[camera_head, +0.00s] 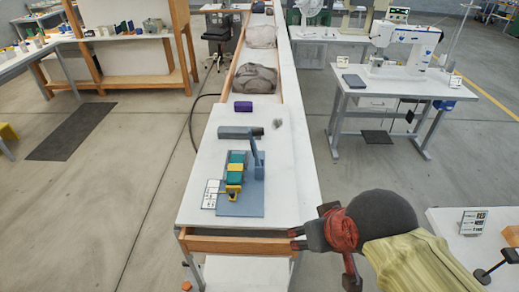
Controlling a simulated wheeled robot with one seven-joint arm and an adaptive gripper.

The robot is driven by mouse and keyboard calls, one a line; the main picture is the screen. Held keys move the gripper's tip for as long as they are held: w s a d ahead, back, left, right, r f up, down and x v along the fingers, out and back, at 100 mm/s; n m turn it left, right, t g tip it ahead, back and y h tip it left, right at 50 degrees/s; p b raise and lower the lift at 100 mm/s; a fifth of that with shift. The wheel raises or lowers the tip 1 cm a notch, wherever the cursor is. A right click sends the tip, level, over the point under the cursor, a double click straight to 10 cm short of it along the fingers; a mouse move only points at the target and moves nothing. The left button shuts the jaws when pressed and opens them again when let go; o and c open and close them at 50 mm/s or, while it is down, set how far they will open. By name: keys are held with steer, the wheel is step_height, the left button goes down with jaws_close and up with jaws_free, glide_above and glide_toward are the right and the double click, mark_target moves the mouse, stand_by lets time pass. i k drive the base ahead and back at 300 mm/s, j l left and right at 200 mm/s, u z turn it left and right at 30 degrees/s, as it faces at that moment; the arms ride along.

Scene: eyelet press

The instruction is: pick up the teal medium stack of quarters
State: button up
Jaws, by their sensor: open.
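A blue-grey eyelet press (252,200) stands near the front end of the long white table, its upright arm on the right side. Teal pieces (235,168) and yellow pieces lie in a row on the press, left of its upright. They are too small to tell which teal piece is the medium stack of quarters. My gripper (298,238) is right of the table's front end, its dark fingertips pointing left, close to the table's right edge in the picture. It is open, with nothing seen between the fingers, and apart from the teal pieces.
A white label card (211,194) stands left of the press. Behind it lie a grey tool-like block (236,132), a purple box (243,106) and a small grey lump (277,124). The long table (298,180) is bare right of the press. A sewing-machine table (400,84) stands at right.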

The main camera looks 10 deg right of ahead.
mark_target(236, 164)
steer(key=i+j+z, duration=0.15)
steer(key=z, duration=0.35)
steer(key=i+j+z, duration=0.15)
steer(key=z, duration=0.3)
steer(key=j, duration=0.1)
